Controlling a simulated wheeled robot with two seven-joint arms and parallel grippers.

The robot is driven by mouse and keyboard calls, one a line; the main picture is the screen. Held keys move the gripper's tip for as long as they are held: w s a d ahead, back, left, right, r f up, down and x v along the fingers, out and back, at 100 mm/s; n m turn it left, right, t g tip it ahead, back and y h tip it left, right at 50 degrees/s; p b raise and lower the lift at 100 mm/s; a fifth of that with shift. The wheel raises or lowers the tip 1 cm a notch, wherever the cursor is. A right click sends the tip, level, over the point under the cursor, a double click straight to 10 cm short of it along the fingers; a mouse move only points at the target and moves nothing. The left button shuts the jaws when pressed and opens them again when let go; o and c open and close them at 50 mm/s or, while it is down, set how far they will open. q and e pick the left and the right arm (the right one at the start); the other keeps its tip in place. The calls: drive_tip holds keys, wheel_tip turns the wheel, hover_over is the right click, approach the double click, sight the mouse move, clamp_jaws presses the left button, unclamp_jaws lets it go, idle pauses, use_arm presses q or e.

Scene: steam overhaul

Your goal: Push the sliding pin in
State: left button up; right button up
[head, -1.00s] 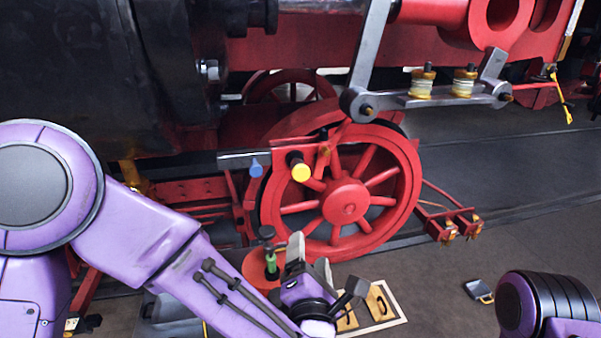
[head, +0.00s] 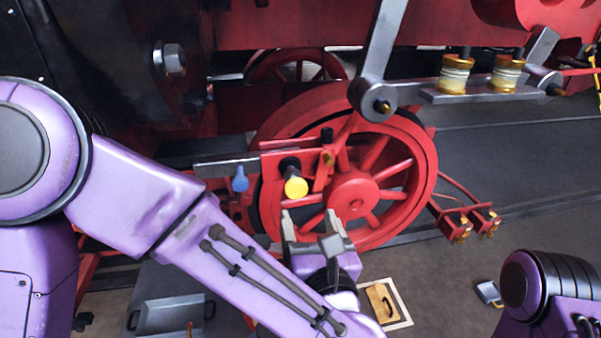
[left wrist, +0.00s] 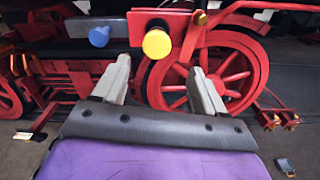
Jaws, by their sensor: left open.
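A pin with a round yellow end (head: 296,187) sticks out of a red bracket (head: 270,165) in front of the red spoked wheel. A smaller blue-ended knob (head: 240,180) is to its left. The frames do not label which is the sliding pin. My left gripper (head: 310,222) is open and empty, its fingers pointing up toward the wheel, just below the yellow end in the head view. In the left wrist view, the yellow end (left wrist: 157,43) appears beyond and above the gap between the spread fingers (left wrist: 160,82), apart from them. My right gripper is out of view.
The red wheel (head: 353,195) and a grey rod (head: 450,95) with brass-topped cups (head: 455,74) lie behind and to the right. On the floor are a grey tray (head: 170,312) and a framed wooden piece (head: 383,303).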

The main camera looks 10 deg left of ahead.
sight(297, 191)
use_arm(q)
drive_tip(key=w, duration=0.1)
drive_tip(key=w+a+p, duration=0.1)
drive_tip(key=w+r+p, duration=0.1)
drive_tip(key=shift+w+a, duration=0.15)
drive_tip(key=shift+a, duration=0.25)
drive_tip(key=p+x, duration=0.1)
drive_tip(key=x, duration=0.4)
drive_tip(key=shift+w+a+f+p, duration=0.15)
drive_tip(key=shift+f+p, duration=0.1)
drive_tip(key=shift+p, duration=0.15)
drive_tip(key=shift+w+f, duration=0.1)
drive_tip(key=shift+w, duration=0.25)
drive_tip(key=shift+s, duration=0.1)
clamp_jaws()
drive_tip(key=shift+w+a+f+b, duration=0.1)
drive_tip(key=shift+w+a+b, duration=0.05)
drive_tip(key=shift+w+b, duration=0.15)
drive_tip(key=shift+b+x, duration=0.75)
drive_tip(key=shift+x, duration=0.15)
drive_tip(key=shift+r, duration=0.25)
